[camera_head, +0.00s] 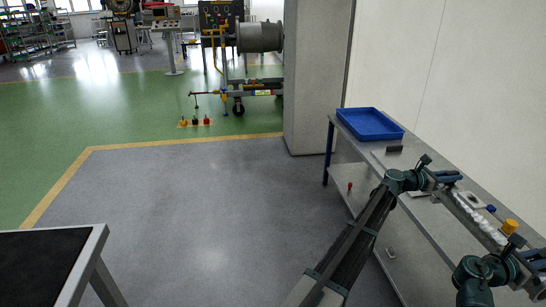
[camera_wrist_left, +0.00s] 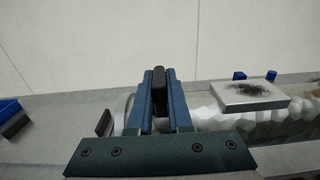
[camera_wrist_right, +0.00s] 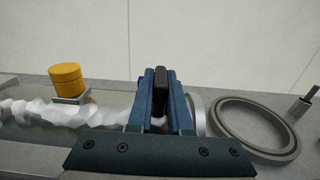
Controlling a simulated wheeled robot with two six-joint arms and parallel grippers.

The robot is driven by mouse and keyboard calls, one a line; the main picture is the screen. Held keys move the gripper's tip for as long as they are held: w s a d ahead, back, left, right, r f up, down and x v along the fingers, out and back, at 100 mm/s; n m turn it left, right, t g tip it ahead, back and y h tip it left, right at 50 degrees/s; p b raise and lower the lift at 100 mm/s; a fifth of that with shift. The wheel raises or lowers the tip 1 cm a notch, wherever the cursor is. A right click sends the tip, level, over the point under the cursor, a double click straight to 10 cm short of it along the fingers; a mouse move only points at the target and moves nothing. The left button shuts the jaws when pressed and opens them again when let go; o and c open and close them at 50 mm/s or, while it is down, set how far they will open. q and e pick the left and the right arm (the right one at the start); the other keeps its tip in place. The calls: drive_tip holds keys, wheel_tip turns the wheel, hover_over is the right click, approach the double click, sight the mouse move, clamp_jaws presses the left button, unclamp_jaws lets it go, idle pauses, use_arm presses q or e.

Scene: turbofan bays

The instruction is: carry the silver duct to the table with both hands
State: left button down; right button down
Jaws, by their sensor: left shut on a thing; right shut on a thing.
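The silver duct (camera_head: 478,217) is a long, crinkled, pale tube lying along the grey bench on the right. It also shows in the left wrist view (camera_wrist_left: 208,117) and the right wrist view (camera_wrist_right: 35,113). My left gripper (camera_head: 446,179) is shut on its far end, where a dark piece shows between the fingers (camera_wrist_left: 159,82). My right gripper (camera_head: 535,262) is shut at its near end, with a similar dark piece between the fingers (camera_wrist_right: 161,85). The fingers hide the exact grips. A black-topped table (camera_head: 98,241) stands at the lower left.
The grey bench (camera_head: 373,148) bears a blue tray (camera_head: 369,124), a yellow cylinder (camera_head: 510,226), a speckled block (camera_wrist_left: 250,96) and a grey ring (camera_wrist_right: 285,150). A wall is behind it. A pillar (camera_head: 314,80) stands ahead. Grey floor between bench and table is clear.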

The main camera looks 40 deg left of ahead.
wheel_tip(320, 180, up, 40)
drive_tip(key=p, duration=3.9)
drive_tip(key=shift+r, duration=0.2)
drive_tip(key=shift+w+a, duration=0.1)
